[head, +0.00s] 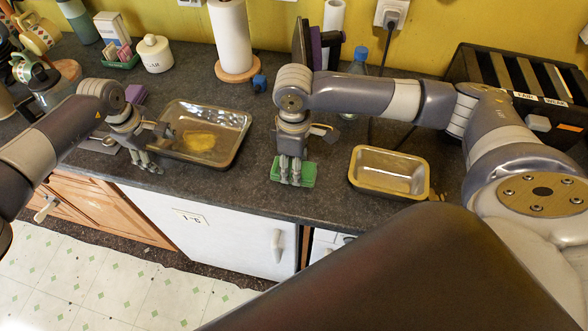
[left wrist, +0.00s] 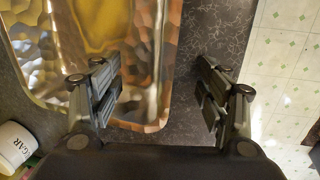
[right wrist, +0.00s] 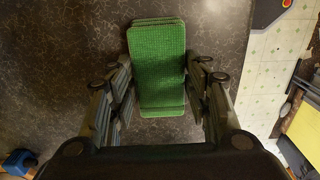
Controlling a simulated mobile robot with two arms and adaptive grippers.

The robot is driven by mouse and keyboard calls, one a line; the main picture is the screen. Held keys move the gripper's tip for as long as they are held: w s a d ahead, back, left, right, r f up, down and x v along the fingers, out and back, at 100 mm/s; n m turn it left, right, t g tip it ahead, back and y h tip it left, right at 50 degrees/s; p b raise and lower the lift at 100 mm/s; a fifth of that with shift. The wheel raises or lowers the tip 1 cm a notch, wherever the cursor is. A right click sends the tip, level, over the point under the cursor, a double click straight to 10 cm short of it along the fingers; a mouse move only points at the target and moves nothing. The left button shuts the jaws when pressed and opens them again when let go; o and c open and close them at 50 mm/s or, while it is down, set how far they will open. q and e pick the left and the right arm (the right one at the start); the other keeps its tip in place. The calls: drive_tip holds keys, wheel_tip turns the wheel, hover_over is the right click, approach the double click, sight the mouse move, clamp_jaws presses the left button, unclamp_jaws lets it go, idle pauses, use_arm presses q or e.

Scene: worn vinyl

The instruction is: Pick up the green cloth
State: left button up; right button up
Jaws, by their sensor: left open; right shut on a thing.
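The green cloth (head: 304,173) is a folded, layered rectangle near the counter's front edge, between the metal tray and the loaf tin. My right gripper (head: 291,180) points down at it, and in the right wrist view the cloth (right wrist: 157,65) lies between its two fingers (right wrist: 160,100). The gripper is shut on the cloth. I cannot tell whether the cloth is clear of the counter. My left gripper (head: 152,165) is open and empty at the front left corner of the metal tray; its spread fingers (left wrist: 160,95) show in the left wrist view.
The metal tray (head: 236,118) with a yellow patch inside lies left of the cloth. The gold-rimmed loaf tin (head: 424,180) stands to the right. A paper towel roll (head: 231,38), a sugar jar (head: 155,54), a blue-capped bottle (head: 358,62) and a black toaster (head: 470,65) stand behind.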

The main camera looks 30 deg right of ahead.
wheel_tip(320, 180, up, 10)
idle(0.5)
drive_tip(key=o, duration=0.4)
drive_tip(key=c, duration=0.3)
